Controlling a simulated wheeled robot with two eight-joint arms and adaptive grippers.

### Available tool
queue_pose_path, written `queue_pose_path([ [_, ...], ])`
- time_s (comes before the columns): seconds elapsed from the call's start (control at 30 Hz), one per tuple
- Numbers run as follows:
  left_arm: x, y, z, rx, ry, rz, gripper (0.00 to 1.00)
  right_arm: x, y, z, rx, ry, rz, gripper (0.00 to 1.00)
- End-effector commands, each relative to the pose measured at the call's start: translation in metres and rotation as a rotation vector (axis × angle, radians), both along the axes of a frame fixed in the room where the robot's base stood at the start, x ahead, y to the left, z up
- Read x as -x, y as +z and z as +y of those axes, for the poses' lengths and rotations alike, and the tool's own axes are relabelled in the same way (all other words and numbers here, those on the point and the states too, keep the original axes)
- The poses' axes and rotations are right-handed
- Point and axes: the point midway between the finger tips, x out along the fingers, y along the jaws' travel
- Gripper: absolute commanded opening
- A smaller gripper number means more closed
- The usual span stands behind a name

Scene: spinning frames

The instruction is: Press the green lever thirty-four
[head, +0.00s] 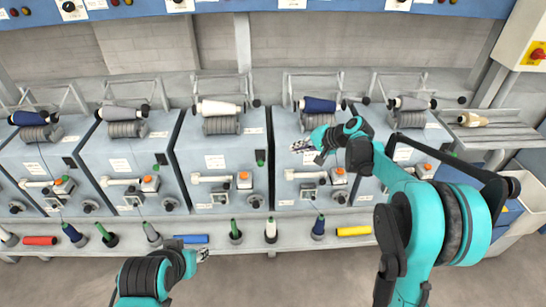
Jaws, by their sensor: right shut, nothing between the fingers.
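Small levers sit on the upper right of the machine fronts. The number labels are too small to read, so I cannot tell which lever is thirty-four. My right gripper (303,146) is shut and empty in front of the machine right of the middle one, its fingers pointing left. I cannot tell if it touches the machine. My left gripper (203,255) is low, near the front shelf; its fingers are too small to judge.
Several blue-grey machines (220,145) stand in a row with spools on top. A front shelf (105,252) holds upright bobbins and red, blue and yellow tubes (354,231). A side tray (505,132) holds a tan bobbin at right. Grey floor is clear in front.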

Motion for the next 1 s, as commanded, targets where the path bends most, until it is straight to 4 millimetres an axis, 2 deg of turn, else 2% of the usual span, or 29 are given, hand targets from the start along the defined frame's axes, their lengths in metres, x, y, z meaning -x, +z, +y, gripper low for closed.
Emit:
queue_pose_path([
  [0.17,0.0,-0.006,0.0,0.0,0.0,0.0,0.4,-0.009,-0.013,0.011,0.0,0.002,0.001,0.0],
  [0.57,0.0,-0.028,0.0,0.0,0.0,0.0,0.4,-0.05,-0.068,0.06,0.001,0.003,-0.001,0.0],
  [0.73,0.0,-0.035,0.0,0.0,0.0,0.0,0.4,-0.043,-0.08,0.08,0.001,0.002,-0.001,0.0],
  [1.0,0.0,-0.038,0.0,0.0,0.0,0.0,0.4,-0.04,-0.085,0.091,0.001,0.001,0.0,0.0],
])
